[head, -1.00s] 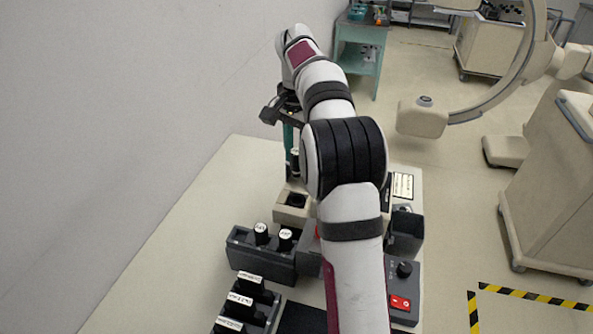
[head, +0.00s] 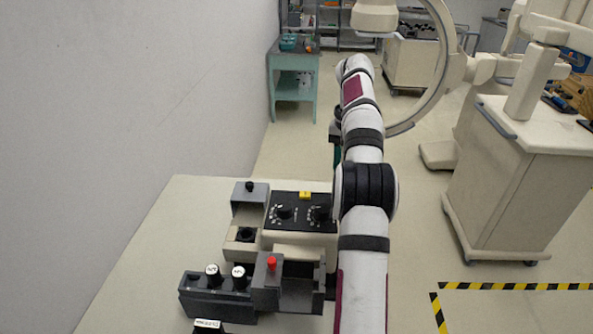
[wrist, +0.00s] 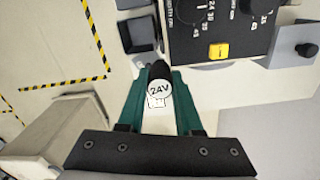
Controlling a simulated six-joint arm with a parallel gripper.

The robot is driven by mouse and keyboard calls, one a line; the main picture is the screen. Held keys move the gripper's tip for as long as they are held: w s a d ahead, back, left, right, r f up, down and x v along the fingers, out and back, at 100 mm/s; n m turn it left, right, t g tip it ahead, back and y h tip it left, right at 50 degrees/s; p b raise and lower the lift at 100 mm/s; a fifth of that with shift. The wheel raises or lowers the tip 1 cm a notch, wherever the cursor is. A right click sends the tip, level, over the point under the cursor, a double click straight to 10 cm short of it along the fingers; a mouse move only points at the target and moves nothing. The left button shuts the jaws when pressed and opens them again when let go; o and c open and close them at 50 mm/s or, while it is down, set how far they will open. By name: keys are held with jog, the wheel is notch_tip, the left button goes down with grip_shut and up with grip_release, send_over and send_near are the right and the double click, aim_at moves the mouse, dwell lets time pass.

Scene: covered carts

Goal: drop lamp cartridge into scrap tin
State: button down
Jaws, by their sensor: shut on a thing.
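The lamp cartridge (wrist: 159,88) is black with a round white "24V" end. In the wrist view it sits between the green fingers of my gripper (wrist: 157,92), which is shut on it. A dark open box (wrist: 138,34), apparently the scrap tin, stands beside the black dial panel, just beyond the cartridge in the wrist view; a gap shows in the picture, but the height between them is unclear. In the head view my arm hides the box and most of my gripper; only a green finger (head: 337,151) shows.
The dial panel (head: 300,212) has a yellow button. Left of it are a grey block with a black knob (head: 249,188) and a socket (head: 245,234). In front are a rack (head: 215,302) with two labelled cartridges and a red knob (head: 271,264). Bench at left is clear.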

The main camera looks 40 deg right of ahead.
jog(key=s+d+f+m, duration=0.1)
jog(key=s+d+f, duration=0.1)
jog(key=f, duration=0.6)
jog(key=s+d+f, duration=0.1)
jog(key=s+f, duration=0.3)
jog(key=f, duration=0.4)
jog(key=shift+d+f+m, duration=0.2)
jog(key=shift+d+m, duration=0.15)
jog(key=shift+m, duration=0.05)
jog(key=c, duration=0.5)
grip_release()
notch_tip(320, 180, up, 16)
